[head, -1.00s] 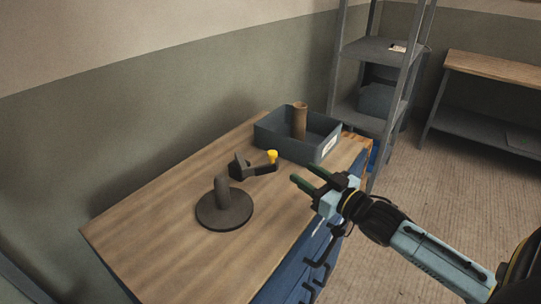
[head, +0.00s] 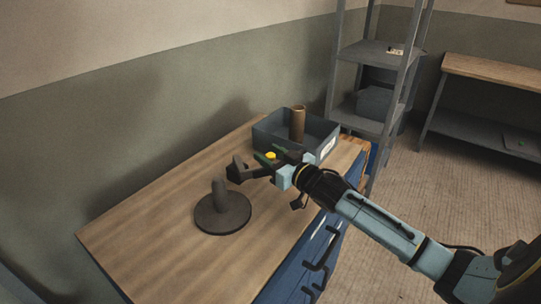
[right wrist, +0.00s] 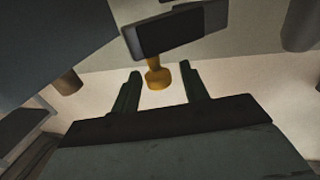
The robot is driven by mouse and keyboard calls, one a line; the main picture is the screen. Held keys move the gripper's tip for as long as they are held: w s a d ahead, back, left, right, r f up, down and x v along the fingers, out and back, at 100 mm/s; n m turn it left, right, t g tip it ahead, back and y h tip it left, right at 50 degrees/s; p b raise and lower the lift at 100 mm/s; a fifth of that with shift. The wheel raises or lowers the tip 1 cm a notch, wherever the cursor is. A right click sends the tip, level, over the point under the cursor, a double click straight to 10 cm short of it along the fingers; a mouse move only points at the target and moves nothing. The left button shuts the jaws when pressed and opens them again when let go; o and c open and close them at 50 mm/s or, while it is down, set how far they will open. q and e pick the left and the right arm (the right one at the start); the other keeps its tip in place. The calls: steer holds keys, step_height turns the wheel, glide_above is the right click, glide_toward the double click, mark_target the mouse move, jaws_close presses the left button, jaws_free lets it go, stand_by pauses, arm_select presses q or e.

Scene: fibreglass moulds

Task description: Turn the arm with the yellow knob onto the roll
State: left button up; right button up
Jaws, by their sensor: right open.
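The dark arm (head: 236,170) carries the yellow knob (head: 271,156) at its right end, on the wooden worktop. In the right wrist view the arm (right wrist: 175,35) bears the yellow knob (right wrist: 157,77) between my open fingertips, with gaps on both sides. My right gripper (head: 267,159) is open around the knob and partly hides the arm. A brown roll (head: 298,122) stands upright in the grey-blue bin, apart from the arm. A dark round base with a short post (head: 223,213) stands nearer me. My left gripper is not in view.
The grey-blue bin (head: 324,146) stands at the worktop's far right, just beyond my right gripper. The wooden worktop (head: 150,235) is clear at the left and front. A metal shelf rack (head: 378,50) stands behind it.

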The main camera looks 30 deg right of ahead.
steer(key=shift+w, duration=0.1)
steer(key=shift+c, duration=0.2)
jaws_close()
